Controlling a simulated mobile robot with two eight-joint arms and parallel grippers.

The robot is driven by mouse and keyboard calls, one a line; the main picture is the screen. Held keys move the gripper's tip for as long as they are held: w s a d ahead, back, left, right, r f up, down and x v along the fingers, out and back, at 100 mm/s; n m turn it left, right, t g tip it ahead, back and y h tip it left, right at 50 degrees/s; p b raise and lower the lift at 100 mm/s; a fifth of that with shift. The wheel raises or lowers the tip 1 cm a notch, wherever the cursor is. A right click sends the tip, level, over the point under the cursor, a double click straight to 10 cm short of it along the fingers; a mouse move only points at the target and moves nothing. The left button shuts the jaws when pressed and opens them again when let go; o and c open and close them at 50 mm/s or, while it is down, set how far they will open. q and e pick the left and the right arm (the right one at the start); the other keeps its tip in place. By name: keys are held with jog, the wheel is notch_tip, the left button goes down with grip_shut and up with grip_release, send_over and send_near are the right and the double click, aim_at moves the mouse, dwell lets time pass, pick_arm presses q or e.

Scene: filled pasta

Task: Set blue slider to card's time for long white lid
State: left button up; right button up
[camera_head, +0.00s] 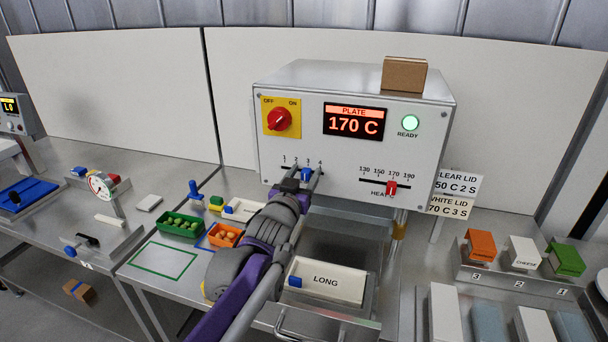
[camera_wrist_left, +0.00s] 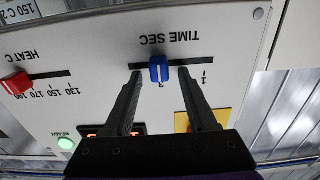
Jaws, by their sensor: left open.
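The blue slider (camera_head: 306,174) sits in the time slot on the front of the heat-sealing machine (camera_head: 290,130). In the left wrist view the blue slider (camera_wrist_left: 159,68) stands at the 3 mark. My left gripper (camera_wrist_left: 159,75) is open, with one finger on each side of the slider and visible gaps to it. In the head view my left gripper (camera_head: 307,181) reaches up to the panel. The white-lid card (camera_head: 449,206) is partly hidden behind the machine and reads about 70 C 3 S. My right gripper is not in view.
The red heat slider (camera_head: 391,188) stands near 170, and the display (camera_head: 353,121) reads 170 C. The clear-lid card (camera_head: 460,184) is above the white-lid card. A white tray marked LONG (camera_head: 335,280) lies below my arm. White lids (camera_head: 445,312) lie at lower right.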

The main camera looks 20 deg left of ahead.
pick_arm(q)
jog(key=shift+s, duration=0.15)
jog(key=s+b, duration=0.1)
jog(key=s, duration=0.9)
jog(key=shift+s+a, duration=0.2)
jog(key=shift+s, duration=0.1)
